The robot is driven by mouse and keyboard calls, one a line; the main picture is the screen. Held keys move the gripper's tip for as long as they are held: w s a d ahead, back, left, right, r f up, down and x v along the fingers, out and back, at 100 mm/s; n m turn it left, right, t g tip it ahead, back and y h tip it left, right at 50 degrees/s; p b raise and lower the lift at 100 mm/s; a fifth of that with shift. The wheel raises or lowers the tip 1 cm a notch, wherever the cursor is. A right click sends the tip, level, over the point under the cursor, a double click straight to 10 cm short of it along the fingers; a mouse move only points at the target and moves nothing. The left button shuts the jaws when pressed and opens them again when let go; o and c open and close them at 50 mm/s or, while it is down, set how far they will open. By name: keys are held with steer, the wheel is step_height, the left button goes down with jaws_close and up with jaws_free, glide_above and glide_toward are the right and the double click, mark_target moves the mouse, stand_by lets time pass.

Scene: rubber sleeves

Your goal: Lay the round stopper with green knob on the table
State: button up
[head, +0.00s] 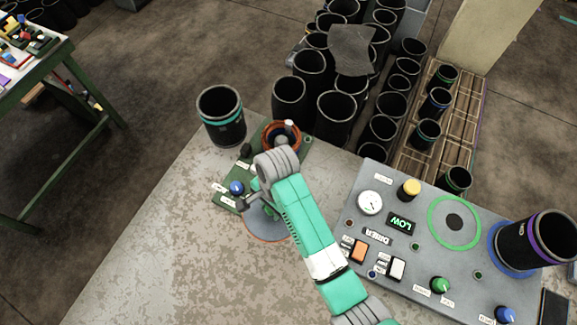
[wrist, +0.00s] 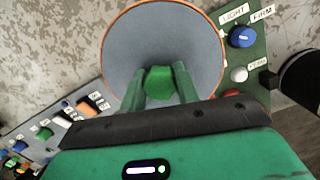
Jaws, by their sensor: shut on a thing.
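The round stopper is a grey-blue disc with an orange-brown rim (head: 262,227). In the wrist view the disc (wrist: 160,35) fills the upper middle, with its green knob (wrist: 160,84) at the near side. My gripper (wrist: 160,85) is shut on that green knob, one green finger on each side. In the head view my gripper (head: 266,205) is over the disc, and my arm covers its right part. The disc overlaps the grey worn table (head: 160,240) and the corner of the green board in this view. I cannot tell whether it touches the table.
A green board (head: 228,202) with a blue knob (head: 237,187) and an orange-brown ring (head: 270,133) lies beside the stopper. A black sleeve (head: 221,115) stands at the table's back left. A grey control panel (head: 400,245) is to the right. The table's left front is clear.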

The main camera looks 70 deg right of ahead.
steer(key=s+d+f+m+b, duration=0.2)
steer(key=s+d+f+m, duration=0.35)
steer(key=s, duration=0.25)
steer(key=shift+t, duration=0.4)
steer(key=shift+f+b, duration=0.75)
steer(key=shift+f, duration=3.85)
steer(key=o, duration=1.1)
step_height(320, 180, up, 12)
steer(key=s+d+p, duration=0.1)
steer(key=p, duration=0.1)
steer(key=shift+d, duration=0.15)
steer(key=shift+r+h, duration=0.15)
steer(key=shift+h, duration=0.15)
